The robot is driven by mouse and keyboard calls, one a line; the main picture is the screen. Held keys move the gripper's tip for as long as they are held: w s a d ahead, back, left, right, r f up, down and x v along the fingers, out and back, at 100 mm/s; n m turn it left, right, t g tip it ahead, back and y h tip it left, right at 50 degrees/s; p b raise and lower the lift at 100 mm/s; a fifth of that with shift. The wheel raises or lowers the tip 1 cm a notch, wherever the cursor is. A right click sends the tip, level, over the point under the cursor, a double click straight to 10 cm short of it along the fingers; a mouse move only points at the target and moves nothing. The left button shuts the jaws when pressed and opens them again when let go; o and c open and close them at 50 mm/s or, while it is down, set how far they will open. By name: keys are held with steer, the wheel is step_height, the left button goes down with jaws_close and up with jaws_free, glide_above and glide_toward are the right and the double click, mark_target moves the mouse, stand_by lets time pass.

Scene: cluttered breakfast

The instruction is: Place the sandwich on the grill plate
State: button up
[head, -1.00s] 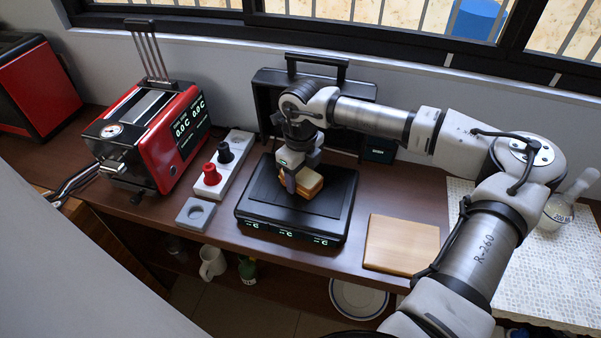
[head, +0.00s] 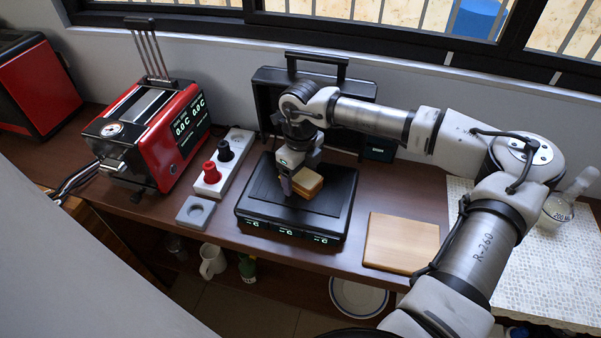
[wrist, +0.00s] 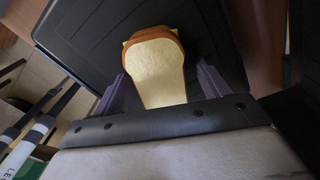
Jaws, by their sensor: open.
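The sandwich (head: 307,183) has toasted brown crusts and lies on the black grill plate (head: 328,205) of the open grill. In the wrist view the sandwich (wrist: 158,70) shows its pale bread face and a bit of green and yellow filling at its far edge. My gripper (head: 290,190) is low over the plate at the sandwich. In the wrist view its two purple-grey fingers stand on either side of the bread, with a visible gap at each side. My gripper is open. The sandwich's underside is hidden.
The grill's raised lid (head: 350,85) stands behind the plate. A red toaster (head: 150,135) and a white panel with red and black knobs (head: 225,160) are to the left. A wooden board (head: 401,243) lies to the right, beside a patterned mat (head: 545,265).

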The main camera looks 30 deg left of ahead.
mark_target(301, 175)
step_height(301, 175, up, 12)
steer(key=b, duration=0.2)
stand_by(0.6)
